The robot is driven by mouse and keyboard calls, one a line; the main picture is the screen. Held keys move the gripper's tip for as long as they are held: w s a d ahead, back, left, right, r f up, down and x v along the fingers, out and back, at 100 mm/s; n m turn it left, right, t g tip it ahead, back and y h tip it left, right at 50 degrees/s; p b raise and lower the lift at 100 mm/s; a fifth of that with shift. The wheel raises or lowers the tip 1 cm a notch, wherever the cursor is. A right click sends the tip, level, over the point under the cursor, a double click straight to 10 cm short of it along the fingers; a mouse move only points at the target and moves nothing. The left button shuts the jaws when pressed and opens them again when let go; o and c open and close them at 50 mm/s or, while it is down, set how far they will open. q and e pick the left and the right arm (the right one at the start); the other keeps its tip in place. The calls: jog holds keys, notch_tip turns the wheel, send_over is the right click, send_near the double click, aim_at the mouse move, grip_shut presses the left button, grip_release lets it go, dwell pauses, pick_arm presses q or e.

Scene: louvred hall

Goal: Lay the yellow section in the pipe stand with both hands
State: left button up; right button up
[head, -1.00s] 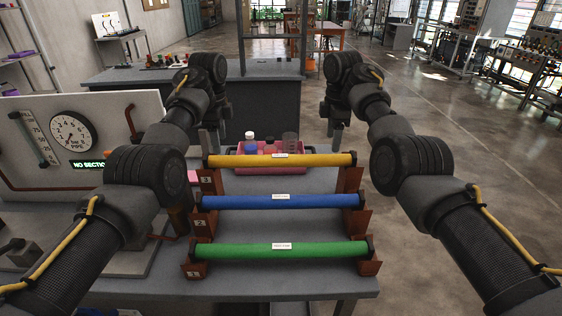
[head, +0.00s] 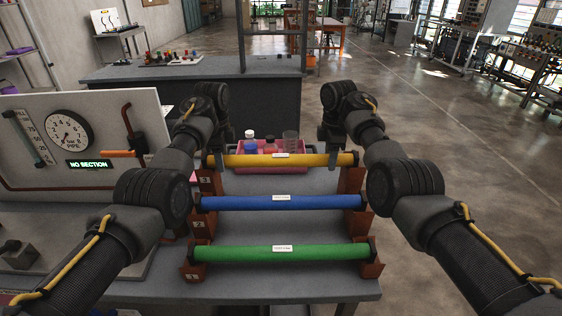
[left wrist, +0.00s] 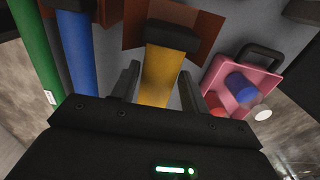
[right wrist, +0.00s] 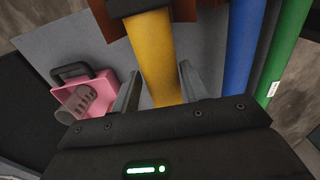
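The yellow section (head: 310,160) lies level across the rearmost brackets of a stepped rack (head: 208,182), with dark caps at its ends and a white label in the middle. My left gripper (left wrist: 158,84) is open, its fingers on either side of the section near its left end. My right gripper (right wrist: 158,82) is open in the same way near the right end. I cannot tell whether the fingers touch it. In the head view my wrists largely hide both grippers. A panel (head: 40,108) at the left has a gauge, red piping and a "NO SECTION" display (head: 90,163).
A blue section (head: 240,203) and a green section (head: 230,253) lie on the rack in front of the yellow one. A pink crate (head: 262,171) with bottles stands just behind it. Another bench (head: 215,68) stands farther back.

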pick_arm(q)
jog(key=shift+s+r, duration=0.1)
jog(key=shift+s, duration=0.05)
jog(key=c, duration=0.5)
pick_arm(e)
jog(key=shift+s+r, duration=0.1)
jog(key=shift+s, duration=0.05)
jog(key=c, duration=0.5)
pick_arm(q)
grip_shut()
pick_arm(e)
grip_shut()
jog(key=shift+r, duration=0.1)
